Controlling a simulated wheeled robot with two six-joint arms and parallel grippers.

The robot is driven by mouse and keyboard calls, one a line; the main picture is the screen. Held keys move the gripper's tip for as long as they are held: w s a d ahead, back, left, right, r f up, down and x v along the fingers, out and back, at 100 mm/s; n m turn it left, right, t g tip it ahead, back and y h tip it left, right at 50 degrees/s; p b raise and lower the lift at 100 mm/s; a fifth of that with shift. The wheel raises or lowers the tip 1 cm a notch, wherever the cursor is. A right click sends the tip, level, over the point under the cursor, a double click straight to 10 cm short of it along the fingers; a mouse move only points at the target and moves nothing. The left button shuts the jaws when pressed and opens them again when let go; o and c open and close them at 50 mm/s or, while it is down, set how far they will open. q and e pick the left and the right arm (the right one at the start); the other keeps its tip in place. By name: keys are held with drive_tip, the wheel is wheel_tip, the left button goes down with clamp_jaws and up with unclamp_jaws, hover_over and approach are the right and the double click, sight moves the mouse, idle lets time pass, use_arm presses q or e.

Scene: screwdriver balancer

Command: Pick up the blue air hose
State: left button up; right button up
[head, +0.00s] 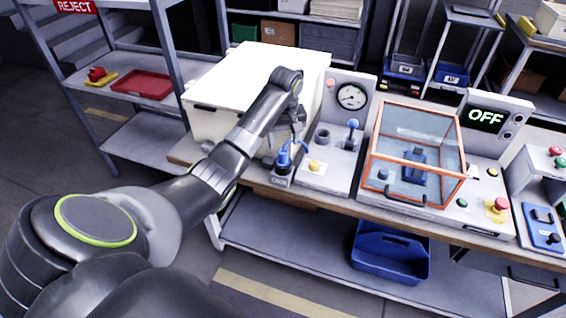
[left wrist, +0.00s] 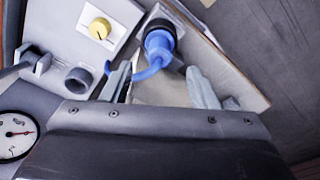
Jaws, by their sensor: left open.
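The blue air hose (head: 283,158) stands in a small grey holder (head: 280,180) at the front edge of the workbench. In the left wrist view the hose (left wrist: 158,45) has a thick dark-blue end and a thin blue curl reaching left. My left gripper (head: 290,142) is at the hose, pointing down. In the left wrist view its two fingers (left wrist: 160,82) are apart, with part of the blue curl between or just beyond them. I cannot tell whether a finger touches the hose. My right gripper is not in view.
Beside the hose is a grey panel with a yellow knob (head: 314,166), a blue-topped lever (head: 353,124) and a gauge (head: 352,96). An orange-framed clear guard box (head: 375,150) stands further right. A large cream box (head: 210,122) lies left behind my arm.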

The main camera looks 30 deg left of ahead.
sight(283, 151)
use_arm(q)
drive_tip(key=shift+a+f, duration=0.1)
drive_tip(key=shift+f, duration=0.8)
drive_tip(key=f, duration=0.1)
drive_tip(key=f+p, duration=0.1)
drive_tip(key=f, duration=0.3)
drive_tip(key=shift+w+a, duration=0.2)
drive_tip(key=shift+w, duration=0.1)
drive_tip(key=shift+r, duration=0.1)
drive_tip(key=shift+c, duration=0.3)
drive_tip(key=c, duration=1)
drive_tip(key=shift+c, duration=0.2)
drive_tip(key=shift+r, duration=0.1)
wheel_tip(283, 151, up, 10)
drive_tip(key=shift+f+b, duration=0.1)
drive_tip(key=shift+b, duration=0.5)
